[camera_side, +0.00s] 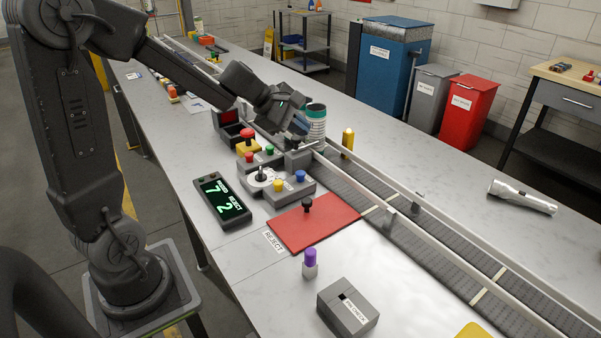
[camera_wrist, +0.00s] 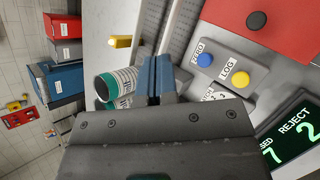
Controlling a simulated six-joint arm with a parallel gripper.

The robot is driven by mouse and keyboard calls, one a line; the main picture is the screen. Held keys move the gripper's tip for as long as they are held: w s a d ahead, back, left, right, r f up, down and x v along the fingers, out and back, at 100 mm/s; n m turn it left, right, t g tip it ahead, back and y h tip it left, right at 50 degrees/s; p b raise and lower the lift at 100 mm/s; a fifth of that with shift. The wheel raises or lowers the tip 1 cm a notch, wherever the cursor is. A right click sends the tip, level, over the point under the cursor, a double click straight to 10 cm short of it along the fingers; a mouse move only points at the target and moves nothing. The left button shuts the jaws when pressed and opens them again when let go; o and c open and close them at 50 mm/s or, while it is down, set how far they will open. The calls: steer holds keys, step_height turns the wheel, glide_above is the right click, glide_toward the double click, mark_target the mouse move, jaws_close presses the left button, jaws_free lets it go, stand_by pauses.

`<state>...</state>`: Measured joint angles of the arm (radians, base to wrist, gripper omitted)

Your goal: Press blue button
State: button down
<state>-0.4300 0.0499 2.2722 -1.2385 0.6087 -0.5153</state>
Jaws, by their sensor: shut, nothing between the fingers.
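The blue button (camera_side: 300,175) sits on a grey control box, to the right of a yellow button (camera_side: 278,185). In the wrist view the blue button (camera_wrist: 204,60) is labelled ZERO, and the yellow one (camera_wrist: 241,78) LOG. My gripper (camera_side: 299,129) is above and behind the box in the side view, apart from the blue button. In the wrist view its blue fingers (camera_wrist: 156,75) are shut and empty, left of the blue button. A white can with green bands (camera_side: 316,122) stands close beside the gripper; it also shows in the wrist view (camera_wrist: 118,86).
A conveyor (camera_side: 400,222) with low rails runs along the right. A red mat (camera_side: 318,226) with a black knob lies in front of the box. A digital display (camera_side: 222,201) stands at left. Red and green buttons and a dial are on the box's left.

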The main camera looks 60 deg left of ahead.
mark_target(300, 174)
steer(key=shift+f, duration=4.4)
steer(key=shift+f, duration=0.4)
steer(key=shift+f, duration=0.85)
steer(key=shift+r, duration=1.3)
steer(key=shift+r, duration=2.5)
